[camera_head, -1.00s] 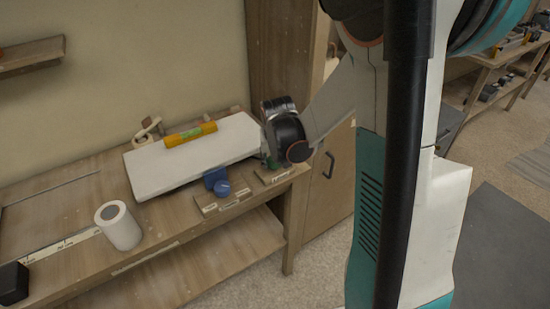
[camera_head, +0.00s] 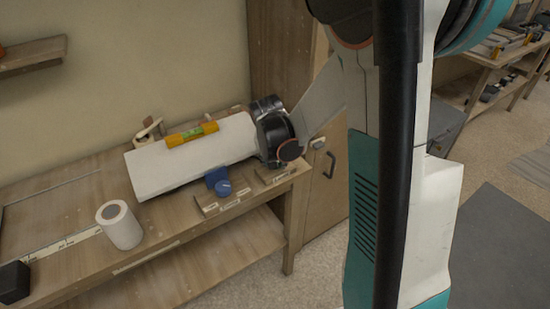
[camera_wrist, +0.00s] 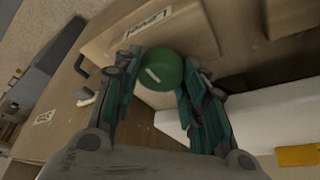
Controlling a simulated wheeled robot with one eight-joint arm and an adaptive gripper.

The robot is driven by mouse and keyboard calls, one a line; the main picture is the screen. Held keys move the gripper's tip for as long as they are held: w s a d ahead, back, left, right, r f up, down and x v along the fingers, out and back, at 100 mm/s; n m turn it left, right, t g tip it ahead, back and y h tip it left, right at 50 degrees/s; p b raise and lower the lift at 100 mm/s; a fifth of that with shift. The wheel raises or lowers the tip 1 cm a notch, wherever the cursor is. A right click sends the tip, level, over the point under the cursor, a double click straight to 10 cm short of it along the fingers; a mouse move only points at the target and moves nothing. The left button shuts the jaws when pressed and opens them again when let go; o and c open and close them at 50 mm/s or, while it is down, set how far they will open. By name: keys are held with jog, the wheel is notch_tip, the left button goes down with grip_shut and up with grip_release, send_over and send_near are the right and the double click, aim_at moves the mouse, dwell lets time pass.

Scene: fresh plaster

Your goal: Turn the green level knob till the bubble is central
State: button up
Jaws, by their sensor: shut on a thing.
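The green knob (camera_wrist: 160,70) shows between my fingers in the wrist view, with a pale mark on its face. My gripper (camera_wrist: 158,82) is shut on it. In the head view the knob is hidden behind my gripper (camera_head: 272,150), at the right end of the white board (camera_head: 160,172). The yellow spirit level (camera_head: 192,134) lies on the back part of the board, with a green vial in its middle. The bubble is too small to place. A blue knob (camera_head: 222,187) stands at the board's front edge.
A white roll (camera_head: 120,226) stands on the bench at left front, and a black block (camera_head: 12,283) lies at the far left. Small labelled plates (camera_head: 220,202) lie before the blue knob. A wooden cabinet (camera_head: 320,185) stands close on the right.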

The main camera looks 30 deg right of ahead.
jog(key=o, duration=1)
jog(key=shift+o, duration=0.2)
jog(key=shift+r, duration=0.1)
jog(key=v, duration=0.7)
jog(key=shift+r, duration=0.4)
jog(key=shift+s+a, duration=0.1)
jog(key=s+a+r+n+t+y, duration=0.1)
jog(key=s+a+r+n+t, duration=0.1)
jog(key=s+a+r+n, duration=0.2)
jog(key=s+a+r+n+t+y, duration=0.1)
jog(key=s+a+r+n, duration=0.3)
jog(key=s+a, duration=0.6)
jog(key=s+y, duration=0.1)
jog(key=s, duration=0.3)
jog(key=shift+s+n+t, duration=0.25)
jog(key=shift+n+t, duration=0.05)
jog(key=shift+t, duration=0.1)
